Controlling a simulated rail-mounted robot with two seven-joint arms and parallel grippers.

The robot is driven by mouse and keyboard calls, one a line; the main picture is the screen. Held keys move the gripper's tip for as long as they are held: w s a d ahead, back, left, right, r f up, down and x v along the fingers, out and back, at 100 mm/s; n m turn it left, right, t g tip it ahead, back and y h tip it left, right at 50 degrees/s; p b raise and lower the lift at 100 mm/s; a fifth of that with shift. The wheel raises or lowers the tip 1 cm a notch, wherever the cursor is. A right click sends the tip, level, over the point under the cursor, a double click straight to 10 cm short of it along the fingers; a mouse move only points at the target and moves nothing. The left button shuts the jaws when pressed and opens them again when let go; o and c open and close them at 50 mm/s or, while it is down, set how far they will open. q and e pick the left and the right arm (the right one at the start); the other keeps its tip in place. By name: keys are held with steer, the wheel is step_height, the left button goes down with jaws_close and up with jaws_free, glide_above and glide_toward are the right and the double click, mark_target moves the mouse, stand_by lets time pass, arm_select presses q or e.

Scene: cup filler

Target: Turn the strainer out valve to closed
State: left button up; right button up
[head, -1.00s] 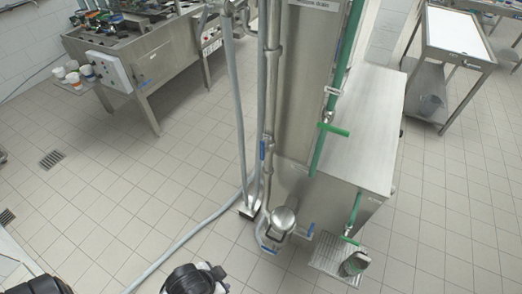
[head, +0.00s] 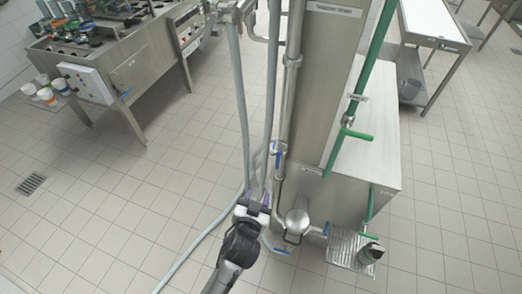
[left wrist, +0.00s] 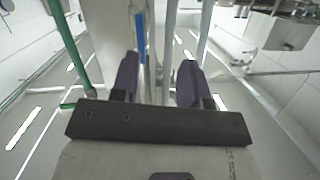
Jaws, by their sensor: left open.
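My left gripper (head: 258,198) is in front of the pipes, left of a round steel housing (head: 297,219). It is open and empty, with its two dark purple fingers apart in the left wrist view (left wrist: 157,82). A blue valve handle (head: 278,156) sits on the vertical steel pipe above the gripper. A blue handle (left wrist: 140,40) shows beyond the fingers in the left wrist view. Two more blue handles are low down, one (head: 282,250) below the housing and one (head: 326,229) to its right. I cannot read which valve is the strainer out. My right gripper is out of view.
A steel tank (head: 365,150) with green pipes and a green handle (head: 356,135) stands to the right. A grey hose (head: 197,245) crosses the floor. A filler machine (head: 120,60) is at upper left.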

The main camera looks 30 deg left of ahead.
mark_target(278, 157)
arm_select(q)
steer(key=w+r+t, duration=0.1)
steer(key=w, duration=0.3)
steer(key=w+r+t+h, duration=0.1)
steer(key=w, duration=0.4)
steer(key=w+r+t, duration=0.1)
steer(key=w, duration=0.4)
steer(key=shift+w+r+n+p, duration=0.25)
steer(key=shift+r+n+p, duration=0.05)
steer(key=shift+n+p, duration=0.1)
steer(key=shift+c, duration=0.2)
jaws_close()
